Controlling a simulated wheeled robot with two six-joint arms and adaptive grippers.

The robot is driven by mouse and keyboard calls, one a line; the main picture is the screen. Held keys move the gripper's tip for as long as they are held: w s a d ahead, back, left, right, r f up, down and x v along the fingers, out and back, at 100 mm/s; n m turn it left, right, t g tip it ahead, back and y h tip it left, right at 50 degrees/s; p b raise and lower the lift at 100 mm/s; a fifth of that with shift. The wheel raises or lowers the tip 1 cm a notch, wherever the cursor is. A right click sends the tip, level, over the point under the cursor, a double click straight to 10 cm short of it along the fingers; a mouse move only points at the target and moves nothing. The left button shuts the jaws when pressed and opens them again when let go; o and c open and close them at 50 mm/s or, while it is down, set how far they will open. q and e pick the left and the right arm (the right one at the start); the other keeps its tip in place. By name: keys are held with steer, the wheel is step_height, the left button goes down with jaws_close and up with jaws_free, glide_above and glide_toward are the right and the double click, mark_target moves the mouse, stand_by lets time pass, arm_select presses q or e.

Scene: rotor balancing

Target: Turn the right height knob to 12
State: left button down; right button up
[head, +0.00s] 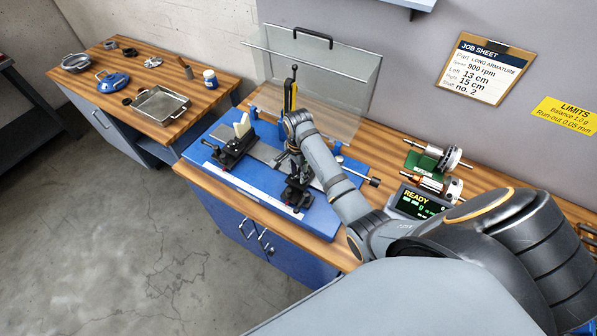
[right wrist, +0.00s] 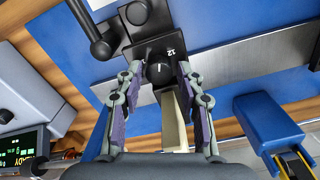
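The right pedestal (head: 297,197) stands on the blue balancing machine (head: 222,172). In the right wrist view its black height knob (right wrist: 158,74) has a pale pointer line, with a white number 12 (right wrist: 170,51) printed beside it. I cannot tell the exact reading. My right gripper (right wrist: 157,80) has one finger on each side of the knob, with narrow gaps visible, so it looks open around it. A cream support block (right wrist: 175,122) shows between the fingers. In the head view my right wrist hides part of the pedestal. My left gripper is not in view.
A black ball-ended lever (right wrist: 101,49) is close to the left finger. A blue block (right wrist: 268,122) lies to the right. The left pedestal (head: 230,150), clear guard (head: 325,85), display (head: 415,203) and job sheet (head: 477,68) are around the machine.

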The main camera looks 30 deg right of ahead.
mark_target(298, 174)
steer(key=shift+o, duration=0.5)
step_height(298, 174, up, 8)
steer(key=shift+f, duration=0.25)
